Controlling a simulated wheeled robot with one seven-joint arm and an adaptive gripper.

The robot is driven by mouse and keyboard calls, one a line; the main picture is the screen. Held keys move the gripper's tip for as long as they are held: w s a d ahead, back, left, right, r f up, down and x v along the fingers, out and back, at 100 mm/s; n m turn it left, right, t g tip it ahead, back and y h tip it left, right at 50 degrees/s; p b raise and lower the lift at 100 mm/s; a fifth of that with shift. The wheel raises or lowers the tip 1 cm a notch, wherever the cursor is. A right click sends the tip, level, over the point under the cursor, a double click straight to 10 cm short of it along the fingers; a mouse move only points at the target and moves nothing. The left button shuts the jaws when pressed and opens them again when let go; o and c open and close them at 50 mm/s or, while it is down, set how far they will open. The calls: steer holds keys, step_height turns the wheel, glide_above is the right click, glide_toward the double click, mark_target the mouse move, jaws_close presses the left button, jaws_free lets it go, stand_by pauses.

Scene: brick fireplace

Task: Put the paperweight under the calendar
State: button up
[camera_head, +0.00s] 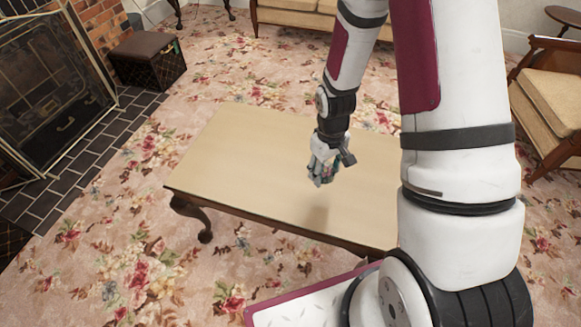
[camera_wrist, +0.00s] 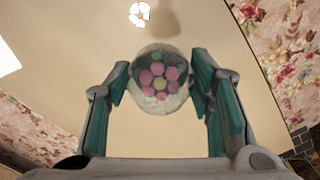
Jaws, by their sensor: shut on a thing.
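My gripper (camera_head: 322,176) hangs above the light wooden table, with a soft shadow on the tabletop below it. The paperweight is off the table. A plain white flat patch (camera_wrist: 7,50) shows at the left edge of the wrist view; I cannot tell whether it is the calendar. No calendar is clear in the head view, where my arm hides the table's right part.
The visible tabletop (camera_head: 235,150) is bare. A brick fireplace with a dark screen (camera_head: 45,95) is at the left, near a dark box stool (camera_head: 148,68). An armchair (camera_head: 550,100) stands at the right and a sofa (camera_head: 295,14) at the back.

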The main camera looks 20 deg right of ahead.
steer(key=f+b, duration=0.1)
steer(key=f, duration=0.1)
steer(key=s+f+b, duration=0.1)
steer(key=f, duration=0.1)
steer(key=f+b, duration=0.2)
steer(key=shift+s+a, duration=0.1)
steer(key=shift+s, duration=0.3)
steer(key=b, duration=0.4)
glide_above(287, 173)
steer(key=shift+s+f, duration=0.2)
steer(key=shift+f, duration=0.5)
steer(key=shift+w+a+f, duration=0.1)
steer(key=shift+w+f, duration=0.1)
steer(key=shift+w, duration=0.05)
steer(key=shift+f+b, duration=0.6)
steer(key=shift+f, duration=0.95)
steer(key=shift+f, duration=0.2)
steer(key=o, duration=1.4)
steer(key=shift+s, duration=0.1)
